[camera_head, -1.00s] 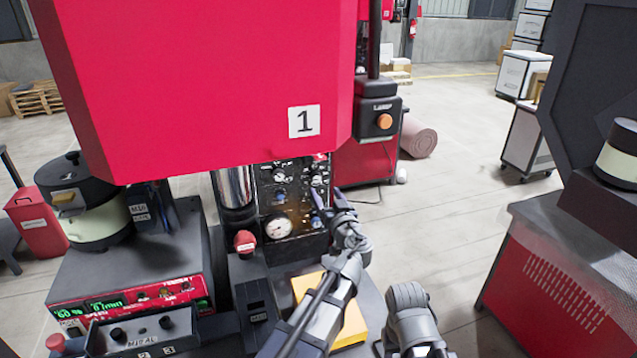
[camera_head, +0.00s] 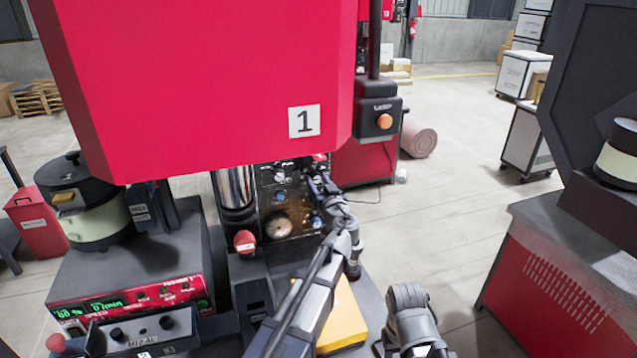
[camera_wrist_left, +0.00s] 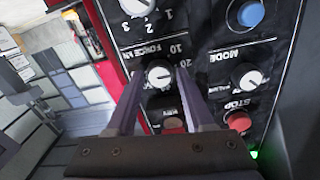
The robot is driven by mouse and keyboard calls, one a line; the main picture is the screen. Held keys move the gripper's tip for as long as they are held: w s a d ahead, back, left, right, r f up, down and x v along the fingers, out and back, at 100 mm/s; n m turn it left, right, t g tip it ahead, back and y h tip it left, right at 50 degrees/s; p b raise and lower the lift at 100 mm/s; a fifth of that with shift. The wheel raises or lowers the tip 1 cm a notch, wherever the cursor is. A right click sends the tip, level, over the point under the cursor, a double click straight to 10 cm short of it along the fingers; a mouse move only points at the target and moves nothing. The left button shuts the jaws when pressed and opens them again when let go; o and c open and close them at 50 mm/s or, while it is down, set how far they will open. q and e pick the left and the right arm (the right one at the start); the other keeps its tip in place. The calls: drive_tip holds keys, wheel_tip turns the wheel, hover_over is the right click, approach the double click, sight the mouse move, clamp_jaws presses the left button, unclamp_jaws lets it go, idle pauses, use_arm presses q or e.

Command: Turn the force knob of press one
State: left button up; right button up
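Press one (camera_head: 200,90) is the big red housing with a "1" plate in the head view. Its dark control panel (camera_head: 279,200) with a gauge stands below. In the left wrist view the force knob (camera_wrist_left: 159,74), white-faced with a dark pointer line, sits by the "FORCE kN" lettering and numbers. My left gripper (camera_wrist_left: 162,73) is open, one fingertip on each side of the knob; I cannot tell whether they touch it. In the head view the left gripper (camera_head: 314,182) is at the panel's right side, its tips small. My right gripper is not in view.
Near the force knob are a mode knob (camera_wrist_left: 248,76), a red stop button (camera_wrist_left: 238,121), a blue button (camera_wrist_left: 250,14) and another knob (camera_wrist_left: 137,5). A red mushroom button (camera_head: 244,242) stands left of the panel. A yellow block (camera_head: 343,318) lies under my left arm.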

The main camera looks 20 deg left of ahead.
use_arm(q)
clamp_jaws()
idle(0.4)
drive_tip(key=m, duration=0.4)
drive_tip(key=shift+m, duration=2.2)
drive_tip(key=shift+o, duration=1.9)
unclamp_jaws()
drive_tip(key=shift+d, duration=0.1)
